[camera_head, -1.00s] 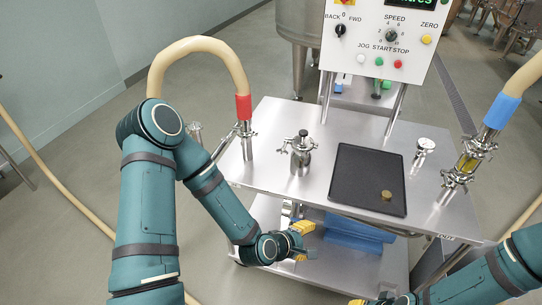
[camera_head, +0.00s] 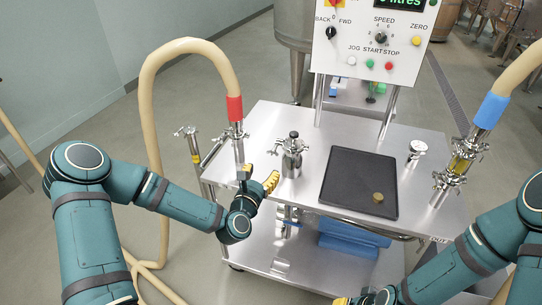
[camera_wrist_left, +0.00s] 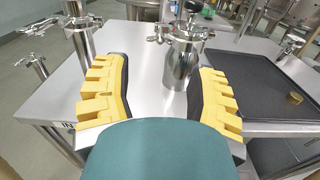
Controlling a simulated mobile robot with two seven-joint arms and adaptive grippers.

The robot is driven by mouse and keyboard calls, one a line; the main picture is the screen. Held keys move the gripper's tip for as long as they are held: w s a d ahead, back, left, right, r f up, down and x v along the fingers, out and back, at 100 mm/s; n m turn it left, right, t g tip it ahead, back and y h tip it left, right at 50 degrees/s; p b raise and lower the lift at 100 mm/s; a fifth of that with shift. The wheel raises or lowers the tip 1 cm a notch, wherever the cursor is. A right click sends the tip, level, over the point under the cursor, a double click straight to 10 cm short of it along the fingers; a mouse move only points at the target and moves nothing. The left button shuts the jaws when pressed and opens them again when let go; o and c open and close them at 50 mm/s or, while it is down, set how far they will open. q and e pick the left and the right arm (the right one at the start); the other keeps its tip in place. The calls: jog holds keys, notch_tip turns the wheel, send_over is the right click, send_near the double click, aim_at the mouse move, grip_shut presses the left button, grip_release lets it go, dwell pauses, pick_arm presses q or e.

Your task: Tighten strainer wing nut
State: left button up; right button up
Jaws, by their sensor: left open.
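A small steel canister (camera_head: 291,160) with a black top knob stands upright on the cart top; it looks like the strainer. It also shows in the left wrist view (camera_wrist_left: 180,68), where a clamp with a small wing nut (camera_wrist_left: 154,39) juts from its left side near the lid. My left gripper (camera_head: 259,177) is open and empty at the cart's front edge, in front and left of the canister.
A black tray (camera_head: 350,185) with a brass piece (camera_head: 378,197) lies right of the canister. A red-cuffed hose (camera_head: 235,108) rises at left, a blue-cuffed hose (camera_head: 491,110) at right. A gauge (camera_head: 418,148) stands near the right. The control panel (camera_head: 370,35) is behind.

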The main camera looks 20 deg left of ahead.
aim_at(272, 154)
pick_arm(q)
jog(key=w+b, duration=0.1)
jog(key=w, duration=0.8)
jog(key=shift+d, duration=0.15)
grip_shut()
